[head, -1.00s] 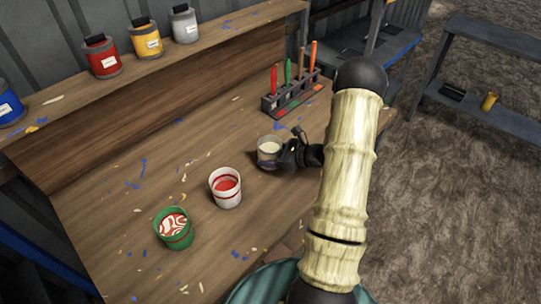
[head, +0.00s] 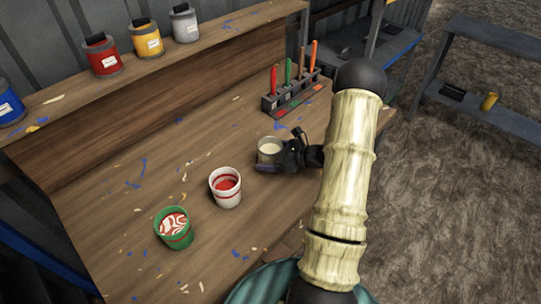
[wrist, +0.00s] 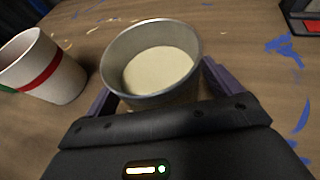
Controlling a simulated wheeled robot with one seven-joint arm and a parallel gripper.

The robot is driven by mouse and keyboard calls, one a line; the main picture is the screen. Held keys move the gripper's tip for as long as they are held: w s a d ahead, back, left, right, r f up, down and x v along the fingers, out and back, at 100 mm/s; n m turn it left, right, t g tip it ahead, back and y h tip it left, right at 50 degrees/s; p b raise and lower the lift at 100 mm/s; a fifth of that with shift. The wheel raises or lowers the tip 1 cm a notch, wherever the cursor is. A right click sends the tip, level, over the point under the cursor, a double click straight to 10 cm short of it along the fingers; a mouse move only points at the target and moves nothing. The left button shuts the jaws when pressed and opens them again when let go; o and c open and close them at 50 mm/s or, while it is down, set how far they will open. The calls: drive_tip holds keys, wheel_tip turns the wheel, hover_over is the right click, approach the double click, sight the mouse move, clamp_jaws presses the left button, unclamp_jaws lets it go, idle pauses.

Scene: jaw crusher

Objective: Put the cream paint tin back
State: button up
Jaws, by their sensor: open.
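The cream paint tin (head: 269,150) is a small grey metal tin, open at the top with cream paint inside. It stands upright on the workbench (head: 130,190). It also shows in the wrist view (wrist: 152,65), between the two fingers. My gripper (head: 272,165) is at the tin, coming in from the right, with its jaws open. In the wrist view my gripper (wrist: 150,100) has one purple finger on each side of the tin. I cannot tell whether either finger touches it.
A white cup with red paint (head: 226,188) and a green cup with swirled paint (head: 174,228) stand left of the tin. Blue (head: 9,105), red (head: 103,58), yellow (head: 146,40) and grey (head: 185,25) tins stand on the raised shelf. A tool rack (head: 290,95) stands behind.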

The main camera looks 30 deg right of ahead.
drive_tip(key=v, duration=1.2)
drive_tip(key=shift+b, duration=0.35)
